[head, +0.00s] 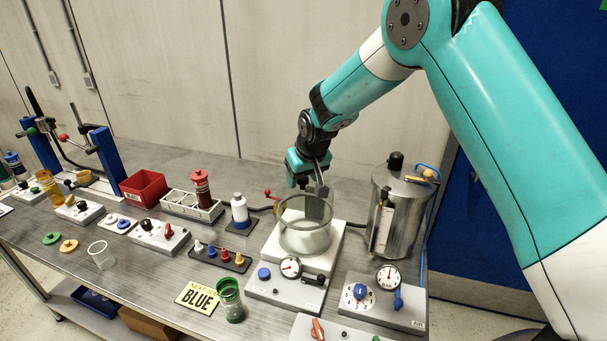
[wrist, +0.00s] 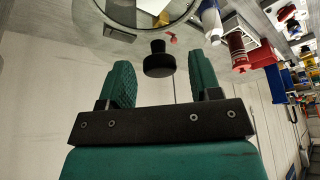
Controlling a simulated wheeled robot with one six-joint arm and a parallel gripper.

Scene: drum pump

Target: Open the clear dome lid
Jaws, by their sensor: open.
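The clear dome lid (head: 304,214) shows in the head view as a round, see-through vessel with a dark rim on a white base unit. My gripper (head: 313,184) points down at its far side, its fingers close to the rim. In the wrist view my gripper (wrist: 160,75) is open, with one green finger on each side of a black knob (wrist: 159,60). Gaps show between the knob and both fingers, so it is not clamped. How the knob joins the lid is hard to see.
A metal canister (head: 398,215) stands close to the right of the base unit. A red-knobbed lever (head: 267,192) and a white-and-blue bottle (head: 240,211) are to its left. A gauge panel (head: 287,285) is in front. Space above the vessel, away from my arm, looks clear.

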